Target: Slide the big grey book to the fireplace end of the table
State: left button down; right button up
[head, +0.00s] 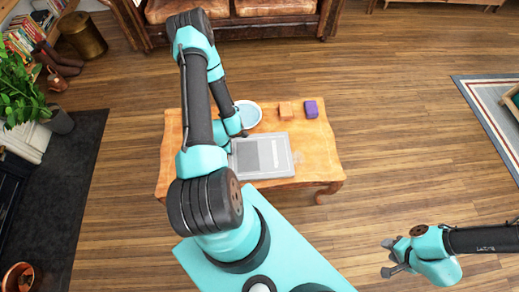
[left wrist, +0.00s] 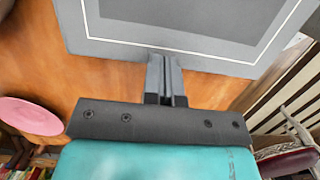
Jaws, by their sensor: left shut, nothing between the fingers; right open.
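My right gripper (head: 388,257) is open and empty, well away from the table, at the lower right.
A pink round dish (left wrist: 32,115) shows in the left wrist view. A dark rug (head: 70,200) lies left of the table.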

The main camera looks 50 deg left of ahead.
aim_at(260, 151)
pick_arm(q)
jog(key=w+d, duration=0.6)
jog(key=w, duration=0.1)
jog(key=w+d, duration=0.3)
jog(key=w, duration=0.1)
jog(key=shift+w, duration=0.25)
jog(key=shift+s+f, duration=0.1)
jog(key=shift+f, duration=0.35)
jog(key=shift+s+f, duration=0.1)
jog(key=shift+f, duration=0.3)
